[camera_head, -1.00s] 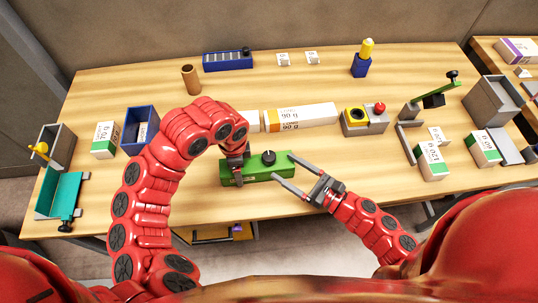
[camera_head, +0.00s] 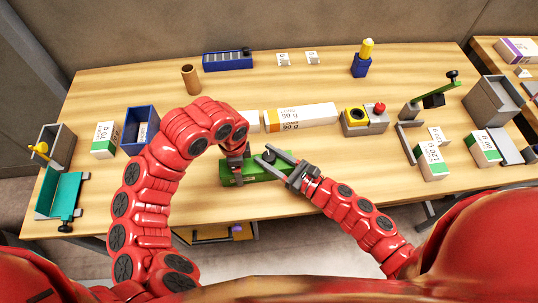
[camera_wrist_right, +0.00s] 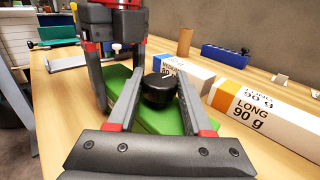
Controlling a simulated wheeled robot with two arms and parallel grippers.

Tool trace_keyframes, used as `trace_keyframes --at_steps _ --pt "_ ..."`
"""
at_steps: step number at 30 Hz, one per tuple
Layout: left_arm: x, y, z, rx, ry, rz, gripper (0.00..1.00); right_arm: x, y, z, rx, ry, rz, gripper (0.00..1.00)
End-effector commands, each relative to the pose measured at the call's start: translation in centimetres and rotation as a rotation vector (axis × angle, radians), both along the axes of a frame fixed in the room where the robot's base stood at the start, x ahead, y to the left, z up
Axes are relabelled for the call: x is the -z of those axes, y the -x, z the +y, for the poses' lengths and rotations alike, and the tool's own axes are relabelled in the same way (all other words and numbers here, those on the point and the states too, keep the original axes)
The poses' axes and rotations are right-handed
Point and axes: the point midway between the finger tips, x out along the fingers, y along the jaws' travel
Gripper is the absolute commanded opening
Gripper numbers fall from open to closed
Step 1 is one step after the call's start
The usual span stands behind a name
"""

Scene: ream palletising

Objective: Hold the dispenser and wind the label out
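The green dispenser (camera_head: 283,170), a long box with a black knob (camera_head: 269,157) on top, lies on the table in front of me. My left gripper (camera_head: 236,170) straddles its left end, one finger on each long side, and looks shut on it. My right gripper (camera_head: 262,154) reaches in from the right with its two fingers on either side of the knob. In the right wrist view the knob (camera_wrist_right: 159,90) stands between these fingers, which look still apart; whether they touch it I cannot tell. No label coming out shows.
A grey box with yellow and red buttons (camera_head: 365,120) stands to the right, a blue bin (camera_head: 141,125) to the left. The table front right of the dispenser is clear.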

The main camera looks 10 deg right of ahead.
Motion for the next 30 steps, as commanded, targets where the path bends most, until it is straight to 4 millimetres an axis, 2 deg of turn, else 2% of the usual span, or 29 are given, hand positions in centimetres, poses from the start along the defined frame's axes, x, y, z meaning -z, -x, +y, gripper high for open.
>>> trace_keyframes --at_steps 1,6,8,20,30 --pt "0.0 0.0 0.0 0.0 0.0 0.0 0.08 0.0 0.0 -0.01 0.0 0.0 0.0 0.4" --pt "0.0 0.0 0.0 0.0 0.0 0.0 0.08 0.0 0.0 -0.01 0.0 0.0 0.0 0.09" --pt "0.0 0.0 0.01 0.0 0.0 0.0 0.08 0.0 0.01 -0.02 0.0 0.0 0.0 0.0" --pt "0.0 0.01 -0.03 0.0 0.001 0.0 0.08 0.18 0.21 0.26 0.062 -0.002 0.004 0.0" --pt "-0.03 -0.02 -0.16 0.002 0.004 -0.001 0.08 0.14 0.24 0.47 0.297 -0.006 0.003 0.0"
